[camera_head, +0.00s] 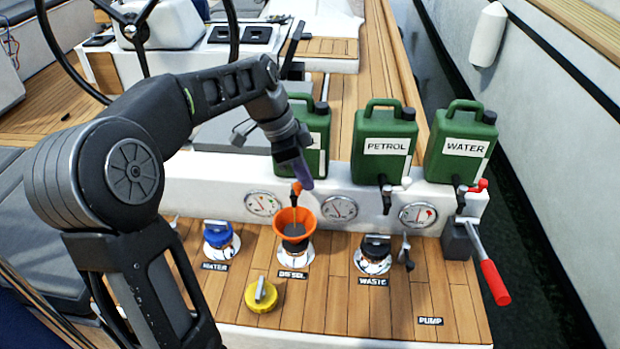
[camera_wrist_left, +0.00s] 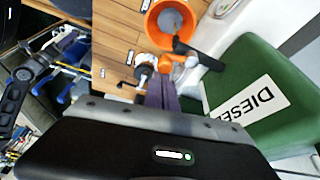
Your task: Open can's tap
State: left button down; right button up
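The diesel can (camera_head: 318,140) is green and stands at the left of the row, partly hidden by my left gripper (camera_head: 300,180). Its label reads DIESEL in the left wrist view (camera_wrist_left: 248,100). Its orange tap (camera_head: 296,189) is at its lower front, just above an orange funnel (camera_head: 296,217) in the diesel filler; the tap also shows in the left wrist view (camera_wrist_left: 178,62). My left gripper's purple fingers (camera_wrist_left: 163,88) look closed together, with their tips right beside the tap; I cannot tell whether they touch it. My right gripper is not in view.
The petrol can (camera_head: 385,160) with a white tap and the water can (camera_head: 463,157) with a red tap stand to the right. Gauges line the white ledge below. A red-handled pump lever (camera_head: 494,283), a yellow cap (camera_head: 261,296) and several deck fillers are on the wooden deck.

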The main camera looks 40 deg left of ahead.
pick_arm(q)
jog(key=shift+s+a+b, duration=0.25)
jog(key=shift+s+b, duration=0.2)
jog(key=shift+s, duration=0.05)
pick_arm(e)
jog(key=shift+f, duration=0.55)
pick_arm(q)
jog(key=shift+s+a, duration=0.15)
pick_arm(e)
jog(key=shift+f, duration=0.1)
